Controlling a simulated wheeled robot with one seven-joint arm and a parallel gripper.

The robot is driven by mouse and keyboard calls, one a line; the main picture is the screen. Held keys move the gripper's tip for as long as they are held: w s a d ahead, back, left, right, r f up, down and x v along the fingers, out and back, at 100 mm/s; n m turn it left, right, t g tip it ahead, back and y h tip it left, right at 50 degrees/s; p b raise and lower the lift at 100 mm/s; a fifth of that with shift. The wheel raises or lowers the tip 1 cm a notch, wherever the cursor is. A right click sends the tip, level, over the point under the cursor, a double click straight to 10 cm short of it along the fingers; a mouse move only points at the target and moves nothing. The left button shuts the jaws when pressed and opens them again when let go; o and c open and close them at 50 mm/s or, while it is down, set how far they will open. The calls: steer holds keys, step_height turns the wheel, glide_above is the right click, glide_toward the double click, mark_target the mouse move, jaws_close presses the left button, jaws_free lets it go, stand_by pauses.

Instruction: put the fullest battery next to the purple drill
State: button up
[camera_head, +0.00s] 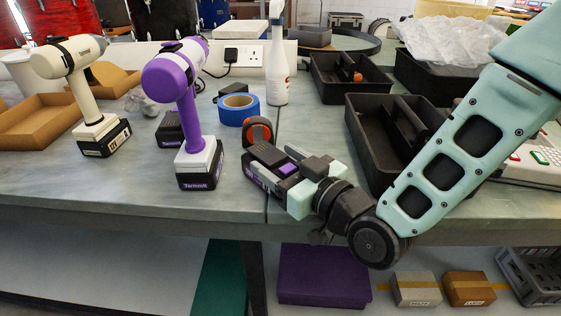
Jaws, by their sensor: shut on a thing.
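The purple drill (180,78) stands upright on the bench, left of centre, on a black battery base marked with a white label. My gripper (296,181) reaches in from the right and is shut on a black battery with purple parts (266,158). The held battery is at the front of the bench, to the right of the purple drill and apart from it. I cannot tell whether it touches the bench top. Another dark block, perhaps a battery (168,130), sits just behind the purple drill's base, partly hidden. No charge level is readable.
A cream drill (78,60) stands at left near cardboard trays (40,122). Blue tape (238,108), an orange-and-grey round tool (258,130) and a white spray bottle (277,70) are behind my gripper. Black bins (350,90) stand at right. Bench between drill and held battery is clear.

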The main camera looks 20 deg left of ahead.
steer(key=o, duration=1.3)
steer(key=shift+d+r+p, duration=0.1)
steer(key=shift+r+p, duration=0.05)
steer(key=shift+p, duration=0.15)
steer(key=v, duration=0.7)
steer(key=shift+s+d+b, duration=0.1)
steer(key=shift+s+b, duration=0.05)
steer(key=shift+b, duration=0.25)
